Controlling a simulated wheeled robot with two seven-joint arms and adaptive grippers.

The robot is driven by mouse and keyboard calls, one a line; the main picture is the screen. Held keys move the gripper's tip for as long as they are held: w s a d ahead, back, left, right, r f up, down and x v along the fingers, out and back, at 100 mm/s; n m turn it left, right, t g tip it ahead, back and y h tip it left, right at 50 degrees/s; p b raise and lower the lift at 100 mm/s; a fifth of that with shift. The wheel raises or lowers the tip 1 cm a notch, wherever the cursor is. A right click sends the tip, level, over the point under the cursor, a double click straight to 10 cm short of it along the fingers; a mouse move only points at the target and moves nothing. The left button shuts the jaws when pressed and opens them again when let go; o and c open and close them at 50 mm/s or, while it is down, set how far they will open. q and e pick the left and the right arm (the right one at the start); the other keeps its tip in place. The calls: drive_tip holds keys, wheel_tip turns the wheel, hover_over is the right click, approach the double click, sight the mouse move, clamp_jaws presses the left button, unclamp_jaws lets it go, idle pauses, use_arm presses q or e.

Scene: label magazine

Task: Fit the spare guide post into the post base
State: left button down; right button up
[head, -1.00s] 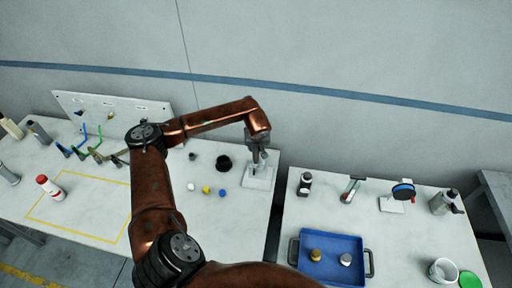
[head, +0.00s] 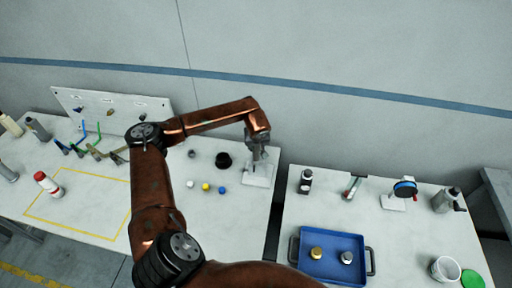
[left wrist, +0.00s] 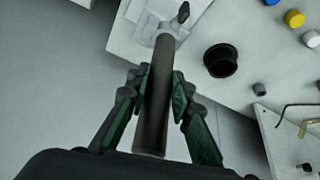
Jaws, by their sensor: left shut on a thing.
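The spare guide post (left wrist: 154,105) is a dark grey cylinder in the left wrist view. My left gripper (left wrist: 160,92) is shut on it, with a green-padded finger on each side. The pale post base (left wrist: 128,28) lies beyond the post's far end, and a short dark upright part (left wrist: 183,12) shows on it. In the head view my left gripper (head: 257,158) is above the post base (head: 257,181) at the table's right edge. The post's far end overlaps the base in the picture; I cannot tell whether they touch. My right gripper is out of view.
A black round cup (head: 223,160) stands left of the base, with white, yellow and blue caps (head: 206,187) in front of it. A gap separates this table from the right one, which holds a blue tray (head: 331,270). A pegboard (head: 112,105) stands at the back left.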

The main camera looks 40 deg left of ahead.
use_arm(q)
drive_tip(key=c, duration=1.6)
unclamp_jaws()
drive_tip(key=shift+f, duration=0.1)
drive_tip(key=shift+v, duration=6)
